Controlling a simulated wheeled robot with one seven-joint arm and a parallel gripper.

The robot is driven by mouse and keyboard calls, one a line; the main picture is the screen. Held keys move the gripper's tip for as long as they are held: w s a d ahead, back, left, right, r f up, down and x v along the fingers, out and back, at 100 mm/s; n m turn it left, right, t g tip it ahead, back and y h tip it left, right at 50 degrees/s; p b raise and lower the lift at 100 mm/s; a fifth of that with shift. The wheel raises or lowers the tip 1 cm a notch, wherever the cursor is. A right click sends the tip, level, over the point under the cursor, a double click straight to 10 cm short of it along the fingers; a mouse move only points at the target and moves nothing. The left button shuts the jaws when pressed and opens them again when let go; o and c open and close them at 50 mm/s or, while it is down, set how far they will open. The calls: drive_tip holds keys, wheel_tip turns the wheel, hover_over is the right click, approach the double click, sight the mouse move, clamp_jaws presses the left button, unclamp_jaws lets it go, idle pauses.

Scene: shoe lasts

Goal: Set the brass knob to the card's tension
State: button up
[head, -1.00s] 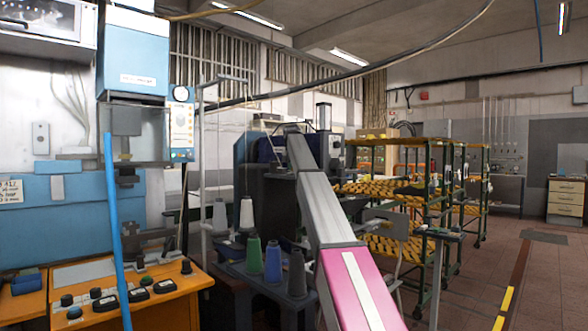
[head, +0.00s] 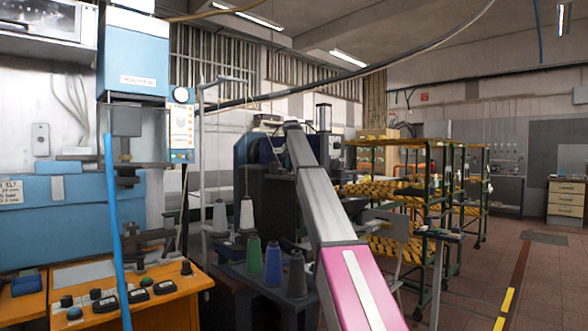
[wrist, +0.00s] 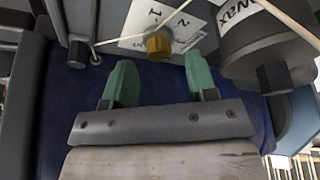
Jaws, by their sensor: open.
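The brass knob (wrist: 158,46) shows in the wrist view at the upper middle, in front of a white plate (wrist: 143,17) with the numbers 1 and 2. My gripper (wrist: 160,84) is open, its two green fingers pointing toward the knob. The knob lies beyond the fingertips, between them in the picture, with nothing held. In the head view my arm hides the gripper and the knob. A white card (head: 11,192) with small writing is at the left edge of the head view. I cannot read it surely, nor tell whether it is the tension card.
A dark cylinder (wrist: 262,42) marked "wax" is close to the right finger in the wrist view. A pale thread crosses above the knob. Several thread cones (head: 273,262) stand on a dark stand beside my arm. Yellow-and-black shelf racks (head: 385,190) stand behind.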

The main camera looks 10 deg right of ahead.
drive_tip(key=d+v, duration=0.1)
drive_tip(key=v, duration=0.7)
drive_tip(key=shift+a+r, duration=0.15)
drive_tip(key=shift+a, duration=0.3)
drive_tip(key=w+f+n+y, duration=0.1)
drive_tip(key=f+n, duration=0.2)
drive_tip(key=w+d+f+n+y, duration=0.1)
drive_tip(key=f+n, duration=0.2)
drive_tip(key=w+f+n+y, duration=0.1)
drive_tip(key=f+n+y, duration=0.1)
drive_tip(key=f+n, duration=0.2)
drive_tip(key=shift+w+d+f+g, duration=0.1)
drive_tip(key=shift+w+d+g, duration=0.15)
drive_tip(key=shift+w+g, duration=0.1)
drive_tip(key=c, duration=0.9)
